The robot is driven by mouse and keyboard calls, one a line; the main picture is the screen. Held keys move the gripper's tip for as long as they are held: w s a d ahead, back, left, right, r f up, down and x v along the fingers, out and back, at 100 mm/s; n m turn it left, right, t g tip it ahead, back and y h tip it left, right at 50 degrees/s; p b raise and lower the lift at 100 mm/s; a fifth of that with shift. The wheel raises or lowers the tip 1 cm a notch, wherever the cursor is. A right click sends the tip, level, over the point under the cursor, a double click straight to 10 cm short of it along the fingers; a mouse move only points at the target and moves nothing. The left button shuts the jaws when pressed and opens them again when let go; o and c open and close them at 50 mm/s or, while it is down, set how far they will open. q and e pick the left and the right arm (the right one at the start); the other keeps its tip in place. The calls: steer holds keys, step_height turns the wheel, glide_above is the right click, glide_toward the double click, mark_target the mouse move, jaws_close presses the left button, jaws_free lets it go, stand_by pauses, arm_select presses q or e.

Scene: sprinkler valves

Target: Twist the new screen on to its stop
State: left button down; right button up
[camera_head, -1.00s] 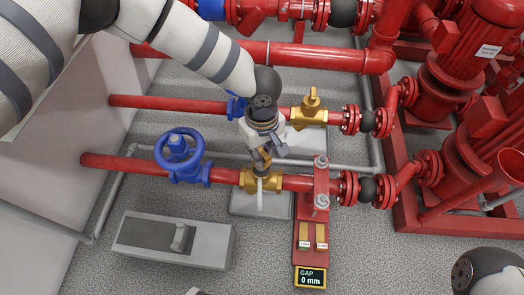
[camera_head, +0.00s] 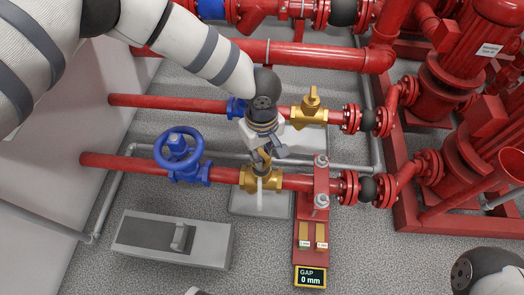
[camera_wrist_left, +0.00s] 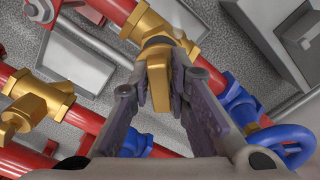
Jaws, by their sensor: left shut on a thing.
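My left gripper (camera_head: 263,157) points down over the brass body (camera_head: 273,182) on the nearer red pipe. Its fingers are shut on a brass piece (camera_wrist_left: 158,88), which I take to be the head of the new screen. In the left wrist view the brass body (camera_wrist_left: 146,20) lies just beyond the fingertips, with a dark round part between it and the held piece. The held piece appears in line with the body; how far it is seated is hidden.
A display (camera_head: 310,278) reads GAP 0 mm below a red stand (camera_head: 303,262). A blue handwheel valve (camera_head: 178,150) is left of the brass body. A second brass valve (camera_head: 309,114) sits on the farther pipe. A grey box (camera_head: 150,252) lies in front.

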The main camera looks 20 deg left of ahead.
arm_select(q)
steer(key=shift+f+b, duration=1.05)
steer(key=shift+f, duration=1)
steer(key=shift+f+m+b, duration=0.1)
steer(key=shift+m+b, duration=0.25)
steer(key=shift+m, duration=1.35)
steer(key=shift+m+b, duration=0.6)
steer(key=shift+m, duration=0.5)
steer(key=shift+a+m, duration=0.1)
steer(key=shift+m, duration=0.4)
